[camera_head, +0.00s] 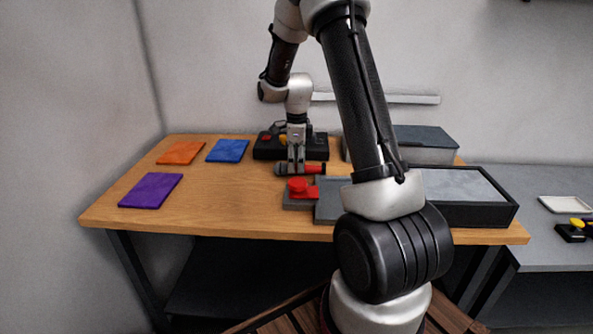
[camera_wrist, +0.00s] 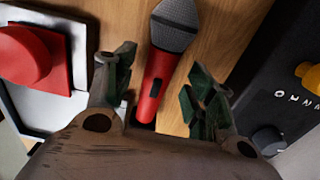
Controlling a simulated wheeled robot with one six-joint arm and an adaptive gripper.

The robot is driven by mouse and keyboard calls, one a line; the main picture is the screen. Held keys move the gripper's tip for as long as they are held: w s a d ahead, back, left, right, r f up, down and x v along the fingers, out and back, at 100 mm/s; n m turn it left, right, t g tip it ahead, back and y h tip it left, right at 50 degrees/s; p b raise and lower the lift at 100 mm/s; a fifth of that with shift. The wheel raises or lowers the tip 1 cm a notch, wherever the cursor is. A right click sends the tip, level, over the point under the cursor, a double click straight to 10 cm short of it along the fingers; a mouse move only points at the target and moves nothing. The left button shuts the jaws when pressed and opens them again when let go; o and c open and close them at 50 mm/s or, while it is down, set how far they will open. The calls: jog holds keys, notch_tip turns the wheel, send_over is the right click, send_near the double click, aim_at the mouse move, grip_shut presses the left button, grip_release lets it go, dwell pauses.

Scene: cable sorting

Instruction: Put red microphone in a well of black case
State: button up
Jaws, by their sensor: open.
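The red microphone (camera_wrist: 156,92) lies on the wooden table, its grey mesh head (camera_wrist: 175,22) pointing away from my gripper in the wrist view. In the head view its red handle (camera_head: 314,169) shows beside my gripper. My gripper (camera_head: 297,168) is open and points down at the microphone. In the wrist view the fingers of my gripper (camera_wrist: 160,95) stand on either side of the red handle, apparently with gaps. A black case (camera_head: 484,214) with a grey inside sits at the table's right front. My arm hides its left part, and I cannot make out its wells.
A black box with red and yellow knobs (camera_head: 263,151) stands behind my gripper. A grey piece with a red knob (camera_head: 298,188) is in front. A grey box (camera_head: 431,153) stands at the back right. Orange (camera_head: 181,153), blue (camera_head: 228,151) and purple (camera_head: 151,191) mats lie left, with clear wood between.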

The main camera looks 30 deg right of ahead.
jog(key=shift+f, duration=0.75)
grip_shut()
jog(key=shift+r, duration=0.1)
